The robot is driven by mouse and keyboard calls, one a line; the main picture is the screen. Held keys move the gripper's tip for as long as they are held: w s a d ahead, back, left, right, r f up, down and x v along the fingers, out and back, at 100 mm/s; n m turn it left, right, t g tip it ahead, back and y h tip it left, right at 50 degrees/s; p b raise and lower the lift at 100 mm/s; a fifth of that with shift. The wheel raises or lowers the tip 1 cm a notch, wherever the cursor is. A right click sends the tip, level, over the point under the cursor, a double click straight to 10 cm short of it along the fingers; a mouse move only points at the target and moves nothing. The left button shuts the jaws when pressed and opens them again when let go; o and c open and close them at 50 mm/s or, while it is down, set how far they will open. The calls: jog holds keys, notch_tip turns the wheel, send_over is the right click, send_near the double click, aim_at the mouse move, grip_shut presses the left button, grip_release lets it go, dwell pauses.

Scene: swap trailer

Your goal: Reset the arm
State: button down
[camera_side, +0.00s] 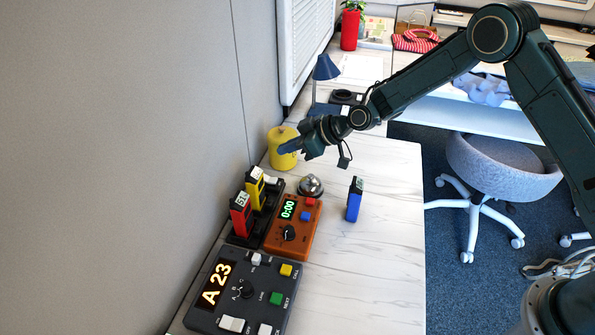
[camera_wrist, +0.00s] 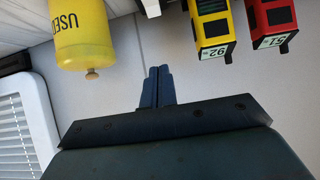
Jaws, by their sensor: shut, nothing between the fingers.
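My gripper (camera_side: 290,147) is above the table in the side view, in front of the yellow canister (camera_side: 281,158). In the wrist view my gripper (camera_wrist: 157,75) has its two dark fingers together with nothing between them. The canister also shows in the wrist view (camera_wrist: 80,32), at the upper left, with the letters "USED" on it. My arm reaches in from the right. I cannot tell the exact gap between gripper and canister.
A black rack (camera_side: 243,240) holds a red block (camera_side: 240,217) and a yellow block (camera_side: 255,190). A blue block (camera_side: 354,203) stands alone on the white table (camera_side: 375,265). An orange timer box (camera_side: 293,236), silver bell (camera_side: 310,185) and grey control panel (camera_side: 247,290) sit nearby. The table's right side is clear.

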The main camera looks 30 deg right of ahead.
jog(key=shift+r, duration=0.35)
jog(key=shift+r, duration=0.1)
jog(key=s+d+r+m+h, duration=0.2)
jog(key=s+d+r, duration=0.3)
jog(key=s+r, duration=0.45)
jog(key=s+d+r+m+h, duration=0.1)
jog(key=s+d+r+h, duration=0.1)
jog(key=s+d+r, duration=0.55)
jog(key=s+d+r+m+g+h, duration=0.1)
jog(key=s+d+r+m+h, duration=0.1)
jog(key=s, duration=1.1)
jog(key=s+d+r+m+g+h, duration=0.1)
jog(key=s+d+m, duration=0.3)
jog(key=s, duration=1)
jog(key=shift+r+h, duration=0.5)
jog(key=shift+r, duration=0.3)
